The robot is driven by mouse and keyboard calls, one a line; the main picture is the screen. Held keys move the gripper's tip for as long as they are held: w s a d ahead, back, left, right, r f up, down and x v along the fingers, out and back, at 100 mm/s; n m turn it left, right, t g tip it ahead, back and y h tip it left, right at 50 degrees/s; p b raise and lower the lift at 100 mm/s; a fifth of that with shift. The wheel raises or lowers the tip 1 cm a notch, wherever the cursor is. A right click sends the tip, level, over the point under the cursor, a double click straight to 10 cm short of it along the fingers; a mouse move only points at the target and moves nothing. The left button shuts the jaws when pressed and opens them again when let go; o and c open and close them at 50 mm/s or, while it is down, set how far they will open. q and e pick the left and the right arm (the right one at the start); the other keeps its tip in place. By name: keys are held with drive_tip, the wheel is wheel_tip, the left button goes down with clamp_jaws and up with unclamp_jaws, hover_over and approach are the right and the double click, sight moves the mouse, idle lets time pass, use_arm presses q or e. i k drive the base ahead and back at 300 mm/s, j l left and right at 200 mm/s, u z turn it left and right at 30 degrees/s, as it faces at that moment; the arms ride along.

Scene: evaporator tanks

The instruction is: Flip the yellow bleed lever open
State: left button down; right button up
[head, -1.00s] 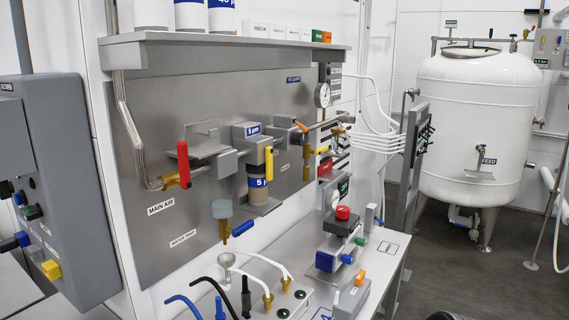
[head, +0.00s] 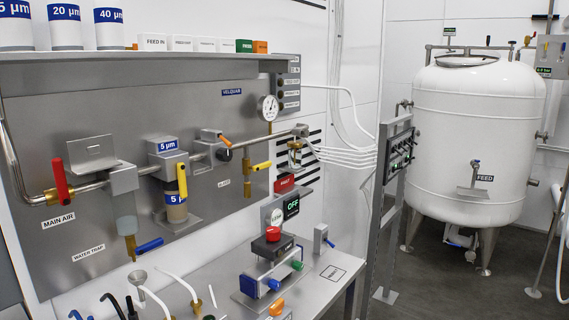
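A yellow lever (head: 260,166) sits on a brass valve (head: 247,178) below the pipe on the steel panel. It points right, close to horizontal with a slight upward tilt. A small label (head: 224,183), too small to read surely, is left of this valve. A second yellow lever (head: 182,179) hangs upright in front of the 5 µm filter (head: 170,185). I cannot tell for certain from the labels which one is the bleed lever. Neither of my grippers shows.
A red lever (head: 61,179), a blue lever (head: 150,245) and an orange lever (head: 224,140) are on the same panel. A shelf (head: 150,70) juts out above. A bench (head: 225,265) with a red-knobbed device (head: 272,236) stands below. Grey floor is open at right, before the white tank (head: 475,140).

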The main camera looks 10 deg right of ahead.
sight(268, 164)
drive_tip(key=i+l, duration=0.45)
drive_tip(key=l, duration=0.25)
drive_tip(key=i+l, duration=0.2)
drive_tip(key=l, duration=0.2)
drive_tip(key=i+l+u, duration=0.1)
drive_tip(key=l, duration=0.25)
drive_tip(key=i+l, duration=0.2)
drive_tip(key=l, duration=0.2)
drive_tip(key=i+l+u, duration=0.1)
drive_tip(key=l, duration=0.3)
drive_tip(key=i+l, duration=0.15)
drive_tip(key=l, duration=0.3)
drive_tip(key=i+l, duration=0.15)
drive_tip(key=l, duration=0.25)
drive_tip(key=i+l+u, duration=0.1)
drive_tip(key=l, duration=0.3)
